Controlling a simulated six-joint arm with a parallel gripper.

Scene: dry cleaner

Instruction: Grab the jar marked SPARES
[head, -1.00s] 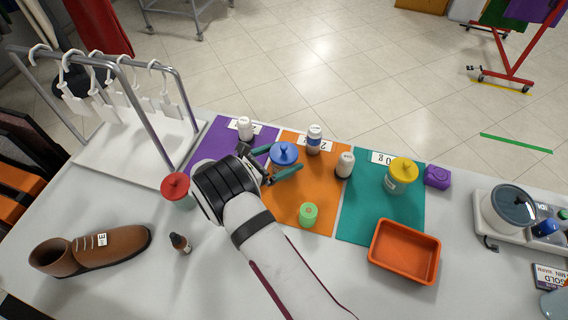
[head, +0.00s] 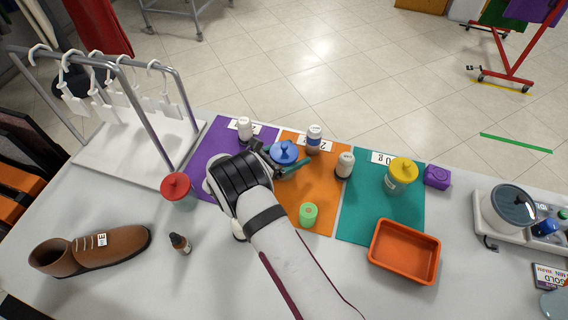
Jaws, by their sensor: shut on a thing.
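A jar with a blue lid (head: 284,152) stands at the back of the orange mat (head: 325,190), its body largely hidden by my gripper. My gripper (head: 282,161) reaches it from the front left, with its green fingers closed around the jar below the lid. A jar with a yellow lid (head: 402,172) stands on the teal mat (head: 375,215), with a pale label on its side. A jar with a red lid (head: 176,187) stands left of my arm, at the edge of the purple mat (head: 208,152). I cannot read the word SPARES on any of them.
White bottles (head: 345,164) and a blue-banded bottle (head: 314,139) stand close to the blue-lidded jar. A green cylinder (head: 308,214) stands in front. An orange tray (head: 404,252) and a purple block (head: 437,177) are to the right. A brown shoe (head: 92,250) lies left.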

